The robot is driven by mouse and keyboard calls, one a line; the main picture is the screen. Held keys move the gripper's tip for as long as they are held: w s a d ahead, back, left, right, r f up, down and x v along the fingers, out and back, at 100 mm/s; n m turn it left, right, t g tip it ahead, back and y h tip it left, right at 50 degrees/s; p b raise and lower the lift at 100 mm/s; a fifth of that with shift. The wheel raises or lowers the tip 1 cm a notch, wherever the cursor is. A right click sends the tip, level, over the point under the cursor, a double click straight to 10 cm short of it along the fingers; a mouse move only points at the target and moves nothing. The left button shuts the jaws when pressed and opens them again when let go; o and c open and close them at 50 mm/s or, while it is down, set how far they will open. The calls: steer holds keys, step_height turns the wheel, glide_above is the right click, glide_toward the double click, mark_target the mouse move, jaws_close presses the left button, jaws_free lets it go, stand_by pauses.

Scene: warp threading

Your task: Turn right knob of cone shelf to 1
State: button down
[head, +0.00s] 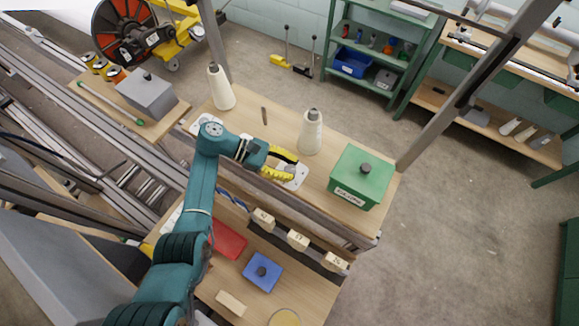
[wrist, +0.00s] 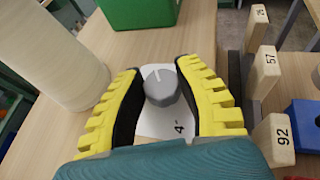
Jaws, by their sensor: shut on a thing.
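The cone shelf (head: 245,125) is a wooden board with two cones of thread on it. Its right knob (wrist: 160,85) is a grey round dial with a white pointer line, on a white plate (wrist: 165,120). In the wrist view the line points up, away from my wrist. A "4" shows on the plate below the knob; other marks are hidden by my fingers. My gripper (wrist: 161,84) has its yellow-and-black fingers on both sides of the knob, shut on it. In the head view my gripper (head: 284,163) covers the knob, and the plate (head: 296,178) shows beside it.
A cream cone (head: 311,133) stands close beside my gripper; another cone (head: 220,88) is at the far left. A green lidded box (head: 350,190) is to the right. Numbered wooden blocks (head: 298,240) line the front edge. A blue box (head: 262,285) and red tray (head: 229,240) lie lower.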

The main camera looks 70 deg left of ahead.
steer(key=c, duration=0.7)
jaws_free()
steer(key=shift+f, duration=0.15)
steer(key=shift+s+a+r, duration=0.25)
steer(key=shift+s, duration=0.05)
steer(key=v, duration=1.1)
steer(key=shift+s, duration=0.1)
